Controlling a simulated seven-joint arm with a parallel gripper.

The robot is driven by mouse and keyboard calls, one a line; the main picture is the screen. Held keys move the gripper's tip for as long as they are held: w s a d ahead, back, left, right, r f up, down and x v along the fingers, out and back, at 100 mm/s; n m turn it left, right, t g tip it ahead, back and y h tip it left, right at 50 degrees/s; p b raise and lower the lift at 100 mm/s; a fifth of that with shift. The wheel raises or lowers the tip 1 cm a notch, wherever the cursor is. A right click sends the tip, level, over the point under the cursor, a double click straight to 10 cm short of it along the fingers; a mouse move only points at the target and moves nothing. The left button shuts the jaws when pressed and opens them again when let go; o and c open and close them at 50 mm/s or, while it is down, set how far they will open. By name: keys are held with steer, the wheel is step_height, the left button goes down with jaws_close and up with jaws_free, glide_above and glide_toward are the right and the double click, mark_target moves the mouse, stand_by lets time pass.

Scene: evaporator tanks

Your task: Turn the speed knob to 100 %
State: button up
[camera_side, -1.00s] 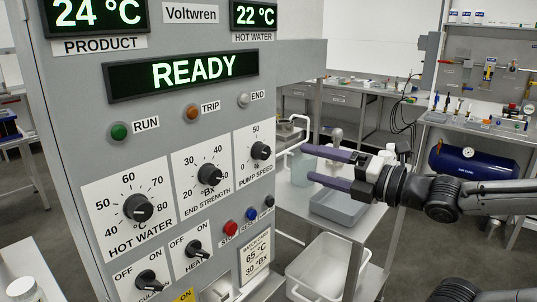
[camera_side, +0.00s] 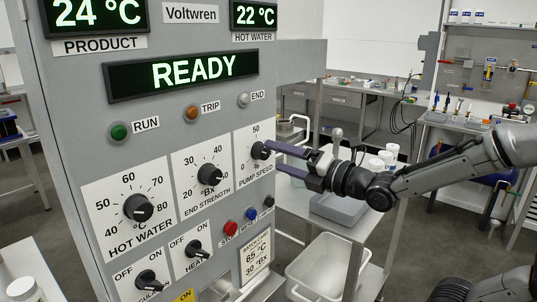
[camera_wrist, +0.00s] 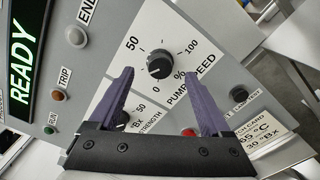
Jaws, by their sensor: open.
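The pump speed knob (camera_side: 260,150) is a black round knob on a white plate at the right side of the grey panel. In the wrist view the knob (camera_wrist: 159,67) sits on its dial, with 50 at upper left, 100 at upper right and 0 below. Its exact pointer setting is too small to tell. My gripper (camera_side: 275,157) is open, its purple fingers pointing at the panel. In the side view the upper fingertip overlaps the knob's right edge. In the wrist view the fingers (camera_wrist: 158,76) lie either side of the knob's lower part; contact cannot be told.
The end strength knob (camera_side: 210,174) and hot water knob (camera_side: 138,207) are to the left. Red (camera_side: 231,228), blue (camera_side: 251,214) and black buttons sit below. The display (camera_side: 183,73) reads READY. A trolley with a grey tray (camera_side: 340,208) stands behind my gripper.

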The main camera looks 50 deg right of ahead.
mark_target(266, 153)
steer(key=shift+w, duration=1.9)
jaws_close()
